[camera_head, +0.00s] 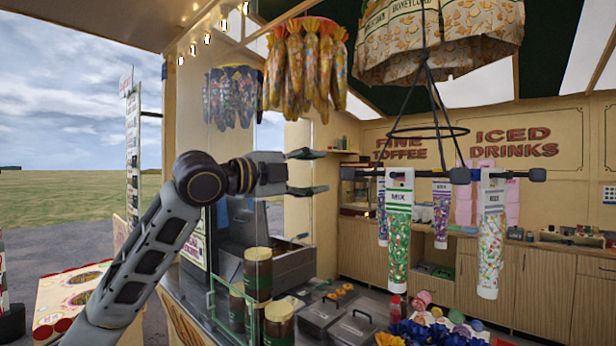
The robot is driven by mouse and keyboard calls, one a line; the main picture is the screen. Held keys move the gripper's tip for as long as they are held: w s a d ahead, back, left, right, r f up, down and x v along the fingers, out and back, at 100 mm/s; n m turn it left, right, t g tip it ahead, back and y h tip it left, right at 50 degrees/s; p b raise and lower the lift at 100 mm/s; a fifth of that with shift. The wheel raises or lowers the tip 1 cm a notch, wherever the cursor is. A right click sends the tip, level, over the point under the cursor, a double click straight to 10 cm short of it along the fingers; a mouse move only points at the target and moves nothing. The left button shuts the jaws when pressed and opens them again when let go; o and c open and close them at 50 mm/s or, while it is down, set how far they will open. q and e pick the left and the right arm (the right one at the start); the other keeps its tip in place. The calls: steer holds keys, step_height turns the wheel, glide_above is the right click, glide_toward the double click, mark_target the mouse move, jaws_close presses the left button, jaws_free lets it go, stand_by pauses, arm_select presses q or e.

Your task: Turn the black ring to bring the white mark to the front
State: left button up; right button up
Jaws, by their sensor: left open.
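A thin black ring (428,132) hangs in the middle right on black rods, below a patterned shade. Under it are black crossbars (430,173) with dark end knobs, carrying several printed sweet bags, among them a green-and-white one marked MIX (398,225) and a white one (490,235). I cannot make out a white mark on the ring. My left gripper (322,171) is open and empty, its fingers pointing right, one above the other. In the picture it is just left of the left knob (347,173), apparently apart from it. My right gripper is not in view.
Wrapped sweet bundles (305,65) hang above my left gripper. Below stand brown jars (258,275), lidded metal trays (325,315) and colourful sweets (430,325) on the counter. Wooden cabinets (480,275) line the back. Open grass lies outside, left.

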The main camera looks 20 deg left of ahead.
mark_target(342, 174)
arm_select(q)
steer(key=shift+s+d+f+m, duration=0.2)
steer(key=shift+s+d+m, duration=0.05)
steer(key=shift+m, duration=0.55)
steer(key=shift+w, duration=0.1)
steer(key=shift+d, duration=0.1)
steer(key=shift+p+x, duration=1)
steer(key=shift+x, duration=2.05)
steer(key=shift+p+x, duration=1)
steer(key=shift+x, duration=0.05)
steer(key=shift+w+d+f+p, duration=0.1)
steer(key=shift+w+d+p, duration=0.35)
steer(key=shift+w, duration=0.15)
